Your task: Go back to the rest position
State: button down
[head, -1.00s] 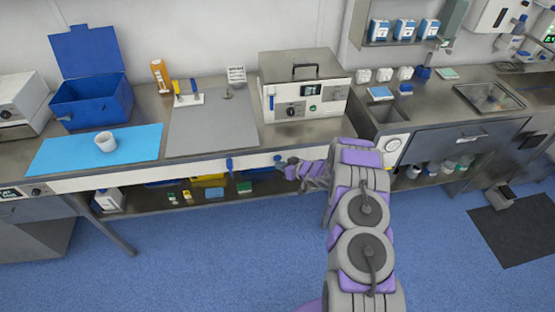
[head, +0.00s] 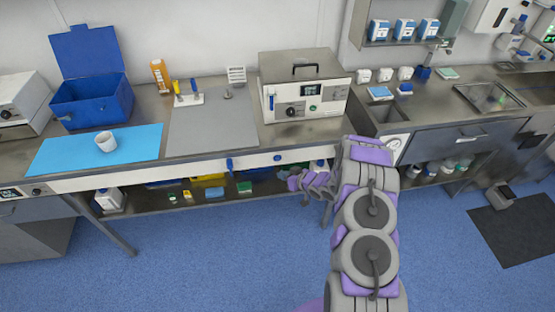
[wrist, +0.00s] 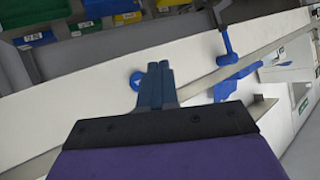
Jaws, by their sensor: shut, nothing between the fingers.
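My gripper (wrist: 156,84) shows in the wrist view with its two dark fingers together and nothing between them. Behind the fingers is the white front panel (wrist: 90,95) of the bench, with blue knobs on it. In the head view my arm rises from the lower right, and its purple and grey wrist part points left, in front of the bench's front edge. The fingertips are too small to make out clearly there.
The bench (head: 215,165) runs across the head view. A shelf below holds bottles and boxes. The blue floor (head: 210,260) in front is clear.

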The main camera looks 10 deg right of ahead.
jog(key=w+d+r+g+h, duration=0.1)
jog(key=d+r+h, duration=0.4)
jog(key=r, duration=0.6)
jog(key=s+d+r+m+g+h, duration=0.3)
jog(key=s+r+h, duration=0.1)
jog(key=s+r, duration=0.7)
jog(key=s+a+r+g, duration=0.2)
jog(key=s+a+r, duration=0.1)
jog(key=s, duration=1)
jog(key=s+a+r+m+g+y+b, duration=0.1)
jog(key=s+a+r+g, duration=0.2)
jog(key=s, duration=1.1)
jog(key=s+a+r+g, duration=0.2)
jog(key=s+r, duration=0.5)
jog(key=s, duration=0.6)
jog(key=shift+s+a+m+g, duration=0.3)
jog(key=shift+a+m, duration=0.1)
jog(key=shift+a, duration=0.1)
